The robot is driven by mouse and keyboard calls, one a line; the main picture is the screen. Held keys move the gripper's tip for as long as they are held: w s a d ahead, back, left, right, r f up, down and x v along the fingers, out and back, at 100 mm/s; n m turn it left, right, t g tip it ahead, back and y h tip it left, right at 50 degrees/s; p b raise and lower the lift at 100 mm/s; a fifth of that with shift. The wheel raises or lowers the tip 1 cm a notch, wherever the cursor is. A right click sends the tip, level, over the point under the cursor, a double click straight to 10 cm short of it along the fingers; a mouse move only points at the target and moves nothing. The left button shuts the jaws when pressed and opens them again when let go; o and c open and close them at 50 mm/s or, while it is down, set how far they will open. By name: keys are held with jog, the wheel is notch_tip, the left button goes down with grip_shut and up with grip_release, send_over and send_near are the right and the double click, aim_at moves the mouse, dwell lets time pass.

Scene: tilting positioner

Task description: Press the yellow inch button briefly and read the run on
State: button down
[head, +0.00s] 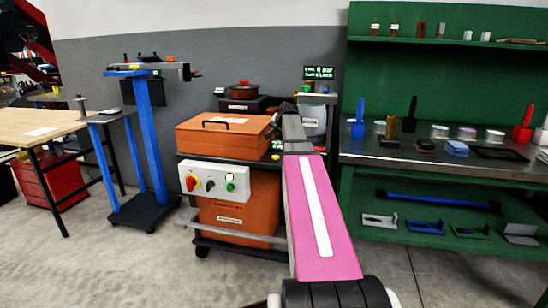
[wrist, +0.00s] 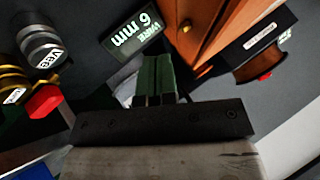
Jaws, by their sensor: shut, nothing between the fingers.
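My gripper (wrist: 156,75) is shut and empty in the wrist view, its two dark green fingers side by side. In the head view my arm reaches over the right side of an orange machine on a cart, and the fingertips cannot be made out. A small yellow spot (head: 276,157) shows on the cart's top edge beside my arm; I cannot tell whether it is the inch button. The front control panel (head: 213,183) has a red knob on yellow, a dark switch and a green button. A small display (head: 318,73) with green text stands behind.
An orange case (head: 226,134) sits on the cart, left of my arm. In the wrist view a sign (wrist: 138,30) reads 6 mm, with metal cylinders (wrist: 42,48) at left. A green workbench (head: 445,155) stands at right, a blue stand (head: 150,140) at left.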

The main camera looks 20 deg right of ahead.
aim_at(277, 156)
jog(key=shift+f, duration=0.1)
jog(key=shift+f, duration=4.35)
jog(key=shift+f, duration=0.1)
jog(key=shift+f, duration=0.3)
jog(key=shift+f, duration=0.45)
jog(key=shift+r, duration=0.15)
dwell(0.6)
jog(key=shift+r, duration=0.75)
jog(key=shift+r, duration=2.5)
